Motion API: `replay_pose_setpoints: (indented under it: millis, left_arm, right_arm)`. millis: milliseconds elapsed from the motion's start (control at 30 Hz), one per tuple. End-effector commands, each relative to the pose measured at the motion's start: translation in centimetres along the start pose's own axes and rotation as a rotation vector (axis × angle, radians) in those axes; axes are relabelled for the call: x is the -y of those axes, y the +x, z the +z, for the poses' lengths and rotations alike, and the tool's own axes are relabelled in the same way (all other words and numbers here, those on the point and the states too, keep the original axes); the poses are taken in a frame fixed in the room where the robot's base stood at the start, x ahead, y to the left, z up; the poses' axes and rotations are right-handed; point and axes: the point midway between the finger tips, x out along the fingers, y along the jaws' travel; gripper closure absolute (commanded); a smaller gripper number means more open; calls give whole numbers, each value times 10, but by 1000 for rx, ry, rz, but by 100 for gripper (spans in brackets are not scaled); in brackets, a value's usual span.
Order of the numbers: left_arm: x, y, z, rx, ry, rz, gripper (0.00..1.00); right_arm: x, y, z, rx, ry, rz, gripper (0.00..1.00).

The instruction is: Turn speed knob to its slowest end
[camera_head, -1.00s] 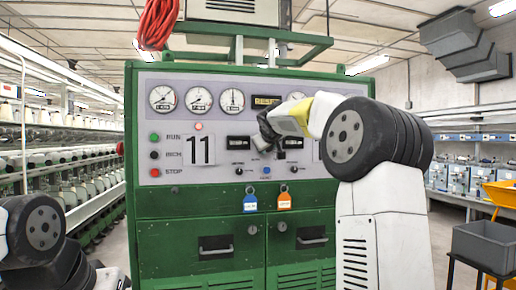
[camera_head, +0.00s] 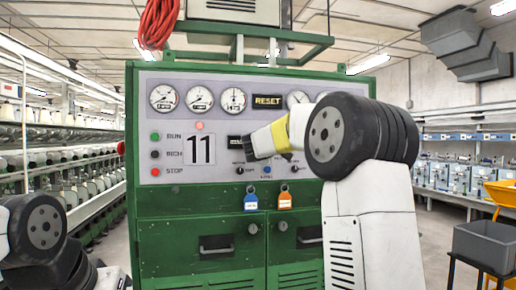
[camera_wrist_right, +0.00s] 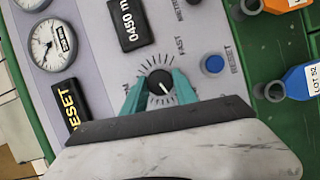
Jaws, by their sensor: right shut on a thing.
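The speed knob (camera_wrist_right: 157,80) is a small black knob with a white pointer line, ringed by dial marks, in the right wrist view. Its pointer slants to the lower right of that view. The word FAST stands beyond the ring's upper right; no slow label is readable. The teal fingers of my right gripper (camera_wrist_right: 160,88) are closed on the knob from both sides. In the head view my right gripper (camera_head: 252,148) is at the panel (camera_head: 215,178), and its body hides the knob. My left arm shows at the lower left, with its gripper out of view.
A blue RESET button (camera_wrist_right: 213,63) lies close beside the knob. A 0450 display (camera_wrist_right: 129,22) is also near. Blue (camera_head: 251,202) and orange (camera_head: 284,201) tags hang below the panel on the green cabinet (camera_head: 160,240). A grey bin (camera_head: 484,248) stands at right.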

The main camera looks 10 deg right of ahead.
Motion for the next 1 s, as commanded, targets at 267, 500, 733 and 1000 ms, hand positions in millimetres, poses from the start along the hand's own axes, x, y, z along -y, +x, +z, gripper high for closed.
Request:
replay_pose_setpoints:
  millis: [267,500,733,1000]
  left_arm:
    - [0,0,0,0,0,0,64]
    - [0,0,0,0,0,0,64]
    - [0,0,0,0,0,0,64]
    - [0,0,0,0,0,0,64]
  right_arm:
    - [3,0,1,0,-219,86,100]
    - [3,0,1,0,-350,141,100]
    - [3,0,1,0,-416,169,100]
    - [4,1,1,0,-436,177,100]
